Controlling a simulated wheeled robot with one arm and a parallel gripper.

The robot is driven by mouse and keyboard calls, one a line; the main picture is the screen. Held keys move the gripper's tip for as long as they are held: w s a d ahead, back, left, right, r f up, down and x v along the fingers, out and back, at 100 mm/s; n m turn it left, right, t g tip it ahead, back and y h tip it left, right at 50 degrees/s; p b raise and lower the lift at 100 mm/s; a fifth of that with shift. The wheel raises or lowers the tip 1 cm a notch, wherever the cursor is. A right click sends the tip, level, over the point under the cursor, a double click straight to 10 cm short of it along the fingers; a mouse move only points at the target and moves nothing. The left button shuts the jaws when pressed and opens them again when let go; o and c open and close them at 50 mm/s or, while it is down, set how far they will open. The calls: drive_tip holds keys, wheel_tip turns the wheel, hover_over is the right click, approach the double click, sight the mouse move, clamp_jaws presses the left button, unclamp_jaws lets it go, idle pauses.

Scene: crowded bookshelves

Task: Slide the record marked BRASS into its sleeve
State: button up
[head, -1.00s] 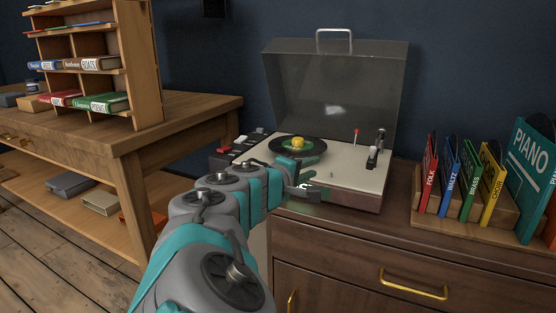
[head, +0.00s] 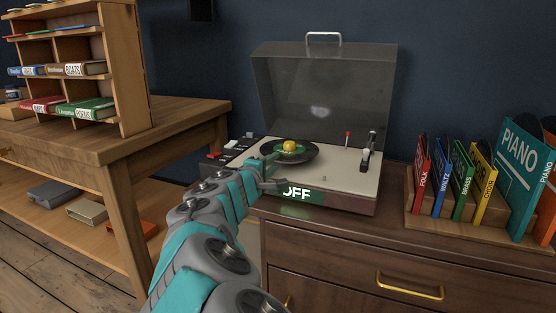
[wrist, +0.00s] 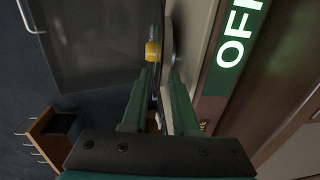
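The black record (head: 305,154) lies on the record player's turntable, a yellow knob (head: 289,147) at its centre. I cannot read a BRASS mark on it. My gripper (head: 273,158) is at its near left edge, partly covering it. In the wrist view, the green fingers of my gripper (wrist: 162,70) stand apart, with the record's thin dark edge (wrist: 161,30) between them; contact is not clear. The green BRASS sleeve (head: 462,178) stands upright in the wooden rack (head: 420,218) at right, between the blue WALTZ and yellow CHOIR sleeves.
The record player (head: 345,185) has its clear lid (head: 325,85) raised and shows OFF on its front. Its tonearm (head: 367,150) is at the right, off the record. A teal PIANO sleeve (head: 522,165) stands far right. A wooden table (head: 170,125) with a book shelf is at left.

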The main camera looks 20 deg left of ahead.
drive_tip(key=shift+w+d+f, duration=0.1)
drive_tip(key=shift+w+f, duration=0.1)
drive_tip(key=shift+w, duration=0.95)
drive_tip(key=shift+c, duration=0.2)
clamp_jaws()
drive_tip(key=shift+r, duration=0.15)
idle(0.4)
drive_tip(key=shift+r, duration=0.3)
drive_tip(key=shift+r+p, duration=1.1)
drive_tip(key=shift+r, duration=0.85)
idle(1.4)
wheel_tip(320, 180, up, 4)
drive_tip(key=shift+f+p, duration=0.1)
drive_tip(key=shift+p, duration=1.05)
